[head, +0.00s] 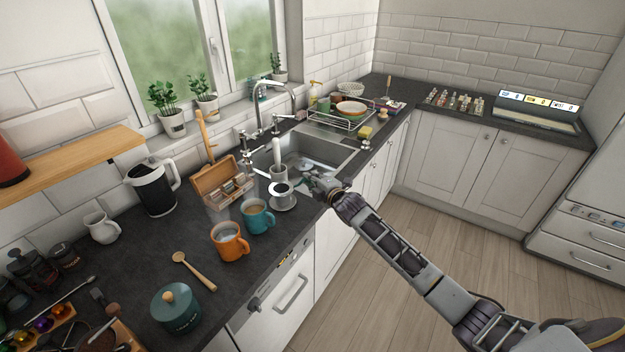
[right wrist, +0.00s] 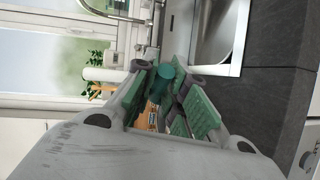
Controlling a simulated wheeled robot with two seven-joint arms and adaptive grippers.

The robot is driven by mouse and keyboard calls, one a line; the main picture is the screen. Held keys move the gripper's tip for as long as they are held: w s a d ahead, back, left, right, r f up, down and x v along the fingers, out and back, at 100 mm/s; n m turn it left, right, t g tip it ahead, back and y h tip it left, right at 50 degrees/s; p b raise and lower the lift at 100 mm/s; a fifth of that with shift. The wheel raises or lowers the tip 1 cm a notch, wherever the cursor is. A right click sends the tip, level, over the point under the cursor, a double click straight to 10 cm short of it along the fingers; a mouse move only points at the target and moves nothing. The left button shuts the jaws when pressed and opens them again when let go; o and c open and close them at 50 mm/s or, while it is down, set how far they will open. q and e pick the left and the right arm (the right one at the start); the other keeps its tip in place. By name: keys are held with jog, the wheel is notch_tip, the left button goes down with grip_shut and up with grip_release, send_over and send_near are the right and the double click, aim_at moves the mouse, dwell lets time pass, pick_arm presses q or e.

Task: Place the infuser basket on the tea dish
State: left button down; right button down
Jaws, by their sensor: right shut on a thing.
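My right gripper (head: 316,184) is over the sink's front edge, just right of the white tea dish. Its jaws also show in the right wrist view (right wrist: 165,98), shut on a small teal-green piece, apparently part of the infuser basket (right wrist: 164,80). The jaws hide most of what they hold. The held piece is apart from the dish. My left gripper is in neither view.
A teal mug (head: 258,217) and an orange mug (head: 230,242) stand left of and in front of the dish. An open wooden box (head: 217,178) and a grey holder (head: 278,174) stand behind. The sink (head: 330,149) lies just beyond my gripper.

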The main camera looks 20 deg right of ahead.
jog(key=shift+f, duration=0.15)
jog(key=c, duration=1.5)
grip_release()
jog(key=shift+o, duration=0.2)
jog(key=shift+s+r, duration=0.1)
jog(key=shift+r, duration=0.1)
jog(key=b+v, duration=0.1)
jog(key=v, duration=1.1)
